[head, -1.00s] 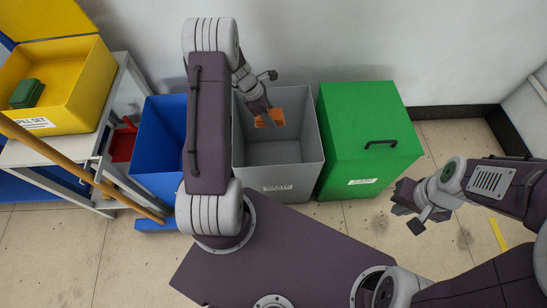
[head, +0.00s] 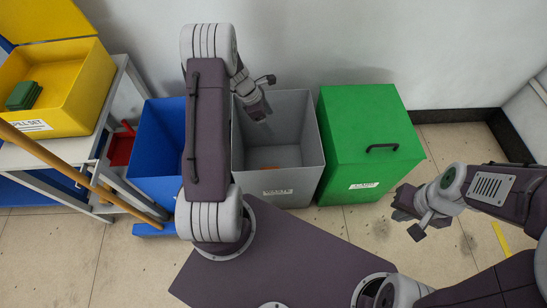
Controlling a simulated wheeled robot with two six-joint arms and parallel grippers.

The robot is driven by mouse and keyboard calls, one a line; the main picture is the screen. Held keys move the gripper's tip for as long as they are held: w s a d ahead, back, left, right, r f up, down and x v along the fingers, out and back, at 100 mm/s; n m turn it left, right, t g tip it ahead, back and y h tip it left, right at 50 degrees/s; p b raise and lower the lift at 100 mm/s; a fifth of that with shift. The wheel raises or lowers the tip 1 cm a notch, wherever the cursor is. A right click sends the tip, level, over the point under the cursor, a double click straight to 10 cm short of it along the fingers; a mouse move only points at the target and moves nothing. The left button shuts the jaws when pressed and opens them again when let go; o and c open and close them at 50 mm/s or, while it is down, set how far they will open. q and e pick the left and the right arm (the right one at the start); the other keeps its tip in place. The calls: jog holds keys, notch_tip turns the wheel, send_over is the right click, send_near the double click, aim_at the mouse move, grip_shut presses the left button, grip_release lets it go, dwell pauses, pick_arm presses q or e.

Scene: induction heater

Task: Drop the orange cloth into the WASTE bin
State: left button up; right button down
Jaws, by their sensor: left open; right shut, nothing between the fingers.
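The orange cloth (head: 270,169) lies low inside the grey WASTE bin (head: 290,187), and only a small part shows above the front wall's edge. My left gripper (head: 260,112) is open and empty above the back left part of the WASTE bin, apart from the cloth. My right gripper (head: 403,214) is shut and empty, off to the right in front of the green bin.
A blue bin (head: 157,150) stands left of the WASTE bin, partly hidden by my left arm. A green lidded bin (head: 365,145) stands right. A cart with a yellow box (head: 75,90) and a leaning wooden handle (head: 70,165) are at left.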

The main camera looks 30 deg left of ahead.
pick_arm(q)
jog(key=p+v, duration=0.3)
jog(key=v, duration=0.5)
